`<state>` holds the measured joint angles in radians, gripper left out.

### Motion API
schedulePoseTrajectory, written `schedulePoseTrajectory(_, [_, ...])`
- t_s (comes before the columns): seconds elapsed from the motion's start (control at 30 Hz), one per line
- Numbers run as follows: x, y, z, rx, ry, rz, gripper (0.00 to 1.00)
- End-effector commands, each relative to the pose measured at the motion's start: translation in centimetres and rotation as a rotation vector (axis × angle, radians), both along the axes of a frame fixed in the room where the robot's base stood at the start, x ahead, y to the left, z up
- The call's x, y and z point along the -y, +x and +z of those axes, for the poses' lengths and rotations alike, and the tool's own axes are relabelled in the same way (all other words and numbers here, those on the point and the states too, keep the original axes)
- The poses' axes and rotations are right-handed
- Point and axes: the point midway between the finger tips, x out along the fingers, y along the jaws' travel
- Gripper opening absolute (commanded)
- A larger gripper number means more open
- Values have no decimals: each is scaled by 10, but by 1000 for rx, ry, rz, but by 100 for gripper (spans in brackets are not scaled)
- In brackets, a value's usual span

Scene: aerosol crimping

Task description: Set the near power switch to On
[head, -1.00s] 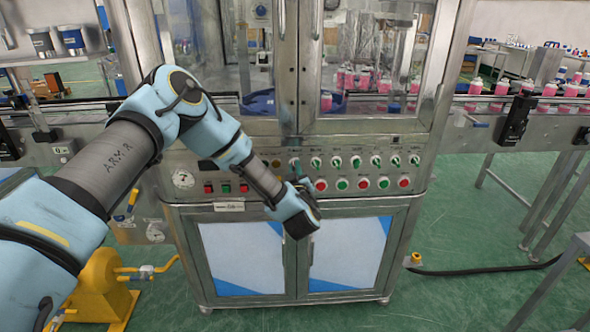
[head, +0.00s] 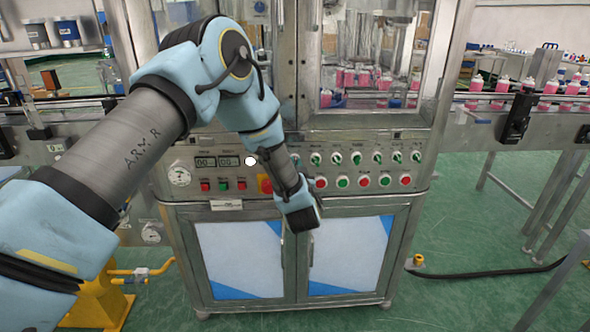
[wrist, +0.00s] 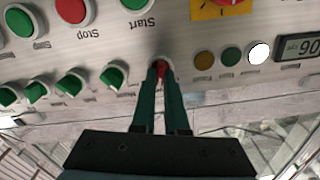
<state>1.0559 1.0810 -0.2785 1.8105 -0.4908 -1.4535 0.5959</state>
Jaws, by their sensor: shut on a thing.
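The near power switch (wrist: 161,70), a small rotary knob with a red part showing, sits on the metal control panel in the upside-down wrist view. My gripper (wrist: 161,75) has its two green fingers closed around this knob, one on each side. The fingers hide most of the knob, so its exact pointer angle is hard to read. In the head view the fingertips and the knob are hidden behind my wrist. A white lamp (wrist: 259,53) near the knob is lit; it also shows in the head view (head: 251,161).
A red button on a yellow plate (wrist: 222,6) is close to my fingers. Several green knobs (wrist: 111,77) and a green Start button (wrist: 134,3) lie beside them. A lit digital display (wrist: 299,46) is past the lamps. Cabinet doors (head: 345,255) are below.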

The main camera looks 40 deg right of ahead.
Motion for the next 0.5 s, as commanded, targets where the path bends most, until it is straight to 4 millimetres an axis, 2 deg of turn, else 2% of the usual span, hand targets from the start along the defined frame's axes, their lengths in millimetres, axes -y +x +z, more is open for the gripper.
schedulePoseTrajectory(0.5, [1, -1, -2, 165, 203, 0, 0])
